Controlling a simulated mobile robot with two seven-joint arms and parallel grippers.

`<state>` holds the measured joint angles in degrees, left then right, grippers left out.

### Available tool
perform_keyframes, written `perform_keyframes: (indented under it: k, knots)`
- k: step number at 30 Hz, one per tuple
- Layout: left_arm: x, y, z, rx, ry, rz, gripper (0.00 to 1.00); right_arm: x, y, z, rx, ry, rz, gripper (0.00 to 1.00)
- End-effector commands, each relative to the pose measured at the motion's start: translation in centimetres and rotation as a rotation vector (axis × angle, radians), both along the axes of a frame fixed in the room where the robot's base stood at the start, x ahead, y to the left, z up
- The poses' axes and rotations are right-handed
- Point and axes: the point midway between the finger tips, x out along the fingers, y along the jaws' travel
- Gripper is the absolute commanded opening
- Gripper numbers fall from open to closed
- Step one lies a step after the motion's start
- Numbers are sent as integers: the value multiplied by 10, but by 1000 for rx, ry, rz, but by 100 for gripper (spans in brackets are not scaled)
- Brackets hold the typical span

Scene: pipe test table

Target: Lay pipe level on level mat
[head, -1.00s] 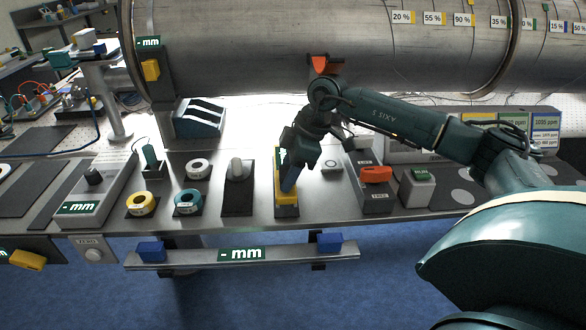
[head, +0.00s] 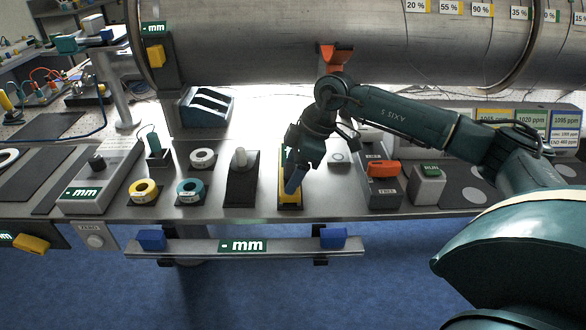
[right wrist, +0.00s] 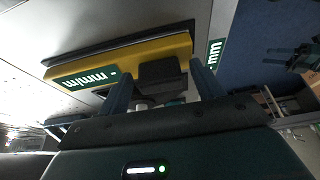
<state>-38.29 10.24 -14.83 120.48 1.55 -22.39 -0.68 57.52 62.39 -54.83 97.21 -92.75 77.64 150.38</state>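The pipe level is a yellow bar with a green mm/m display. In the head view the yellow level (head: 290,197) sits over a dark mat (head: 290,207) near the table's front edge, partly hidden by my right gripper (head: 295,178). In the right wrist view the level (right wrist: 118,62) lies ahead, with a dark edge along its far side. The blue fingers of my right gripper (right wrist: 162,92) stand apart, on either side of a dark block on the level. Small gaps seem to show beside the block. My left gripper is not in view.
A large steel pipe (head: 330,45) runs across the back above the table. Left of the level stand a dark mat with a grey knob (head: 241,160) and tape rings (head: 190,190). An orange-topped box (head: 383,170) stands right. A rail (head: 200,248) runs along the front.

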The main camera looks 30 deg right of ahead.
Motion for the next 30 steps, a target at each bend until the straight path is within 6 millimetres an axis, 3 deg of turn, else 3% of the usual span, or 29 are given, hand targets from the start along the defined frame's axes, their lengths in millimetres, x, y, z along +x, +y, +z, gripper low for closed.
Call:
perform_keyframes:
  k: [7, 12, 24, 30]
  knots:
    - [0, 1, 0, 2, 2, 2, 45, 0, 0, 1, 0, 0, 0, 67]
    - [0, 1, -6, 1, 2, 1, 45, -2, -5, 13, -1, -1, -2, 67]
    - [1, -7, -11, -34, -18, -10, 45, -48, -80, 10, -3, 4, -5, 67]
    - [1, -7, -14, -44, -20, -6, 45, -62, -102, 12, -1, 3, -2, 67]
